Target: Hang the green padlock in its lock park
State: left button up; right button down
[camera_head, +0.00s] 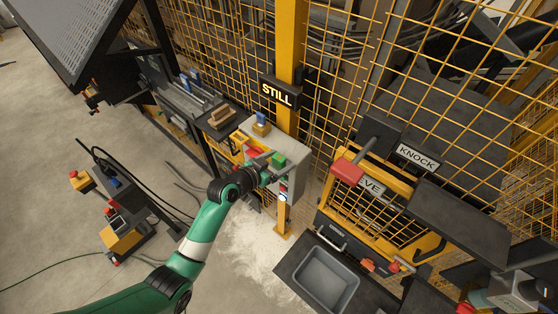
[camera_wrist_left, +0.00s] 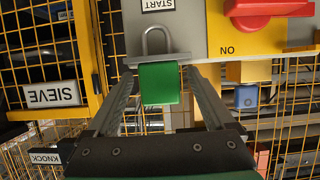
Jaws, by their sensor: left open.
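The green padlock (camera_head: 278,160) is at the front of the grey control box (camera_head: 296,152) on the yellow post. In the left wrist view its green body (camera_wrist_left: 158,84) sits below a grey ledge, with the metal shackle above. My left gripper (camera_head: 268,174) is at the box. Its fingers (camera_wrist_left: 160,86) are open on either side of the padlock body, with a gap visible at the right; contact on the left is unclear. The lock park cannot be told for certain. My right gripper is not seen.
A red handle (camera_wrist_left: 266,10) is close beside the padlock on the box. A blue padlock-like piece (camera_wrist_left: 246,96) is by a yellow-brown block. Yellow mesh fencing (camera_head: 350,60) stands behind. A grey tub (camera_head: 326,278) lies at lower right. Open floor (camera_head: 60,225) is at left.

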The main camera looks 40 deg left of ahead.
pick_arm(q)
jog(key=p+v, duration=0.2)
jog(key=v, duration=0.9)
jog(key=shift+s, duration=0.3)
